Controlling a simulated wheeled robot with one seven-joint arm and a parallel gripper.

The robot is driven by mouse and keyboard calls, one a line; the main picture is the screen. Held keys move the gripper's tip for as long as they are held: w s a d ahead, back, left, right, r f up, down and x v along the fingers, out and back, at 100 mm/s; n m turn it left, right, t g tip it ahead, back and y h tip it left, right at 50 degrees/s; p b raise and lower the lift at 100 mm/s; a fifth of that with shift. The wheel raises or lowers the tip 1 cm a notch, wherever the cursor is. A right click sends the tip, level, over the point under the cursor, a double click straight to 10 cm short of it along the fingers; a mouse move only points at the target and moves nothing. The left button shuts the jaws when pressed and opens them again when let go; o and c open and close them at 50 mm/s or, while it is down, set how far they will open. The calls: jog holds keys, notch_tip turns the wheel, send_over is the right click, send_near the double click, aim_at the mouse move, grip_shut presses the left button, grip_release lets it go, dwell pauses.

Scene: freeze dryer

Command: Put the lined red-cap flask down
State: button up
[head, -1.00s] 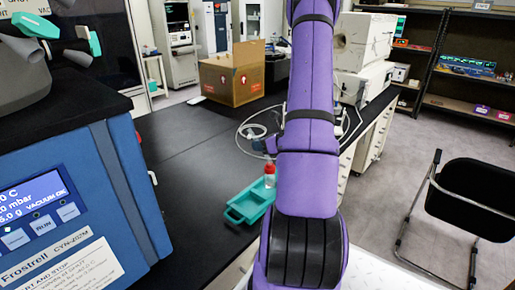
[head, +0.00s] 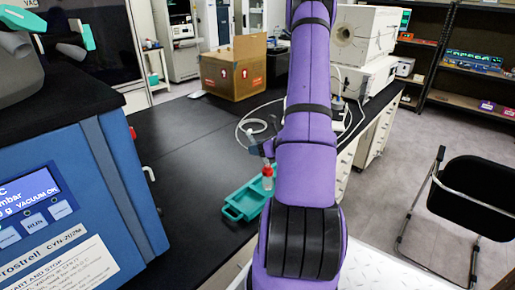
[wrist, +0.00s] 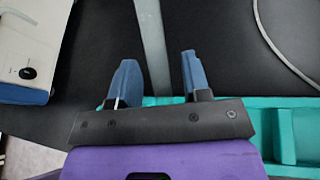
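The red-cap flask (head: 268,183) is small and partly clear in the head view, with its red part (head: 267,171) just below my gripper (head: 263,150). It overlaps the right end of the teal tray (head: 238,214) in the picture. I cannot tell whether it stands on something or hangs. In the wrist view my gripper's two blue fingers (wrist: 159,80) are apart, with a pale grey strip between or behind them. No red cap shows there. Whether the fingers hold the flask is unclear. The teal tray (wrist: 287,137) shows behind the gripper's base.
The black bench (head: 185,140) is largely clear left of the tray. A blue freeze dryer (head: 130,190) stands at left. A cardboard box (head: 233,75) and white tubing (head: 243,125) lie farther back. A white instrument (wrist: 30,40) is at the wrist view's upper left.

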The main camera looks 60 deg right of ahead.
jog(key=shift+r, duration=0.15)
jog(key=a+v, duration=0.1)
jog(key=v, duration=1)
jog(key=w+a+r+n+g+y, duration=0.35)
jog(key=a+r+n, duration=0.55)
jog(key=a, duration=0.3)
jog(key=w+a+r+n+g+y, duration=0.3)
jog(key=a+r+n+g, duration=0.2)
jog(key=a+r+n, duration=0.6)
jog(key=s+a+r+n+h, duration=0.4)
jog(key=s+a+n, duration=0.2)
jog(key=a+n, duration=0.1)
jog(key=s+a+r+n+h, duration=0.3)
jog(key=s+a+r+n, duration=0.2)
jog(key=a+n, duration=0.3)
jog(key=shift+s+a+r+n+h, duration=0.2)
jog(key=shift+s+n+h, duration=0.2)
jog(key=shift+n, duration=0.5)
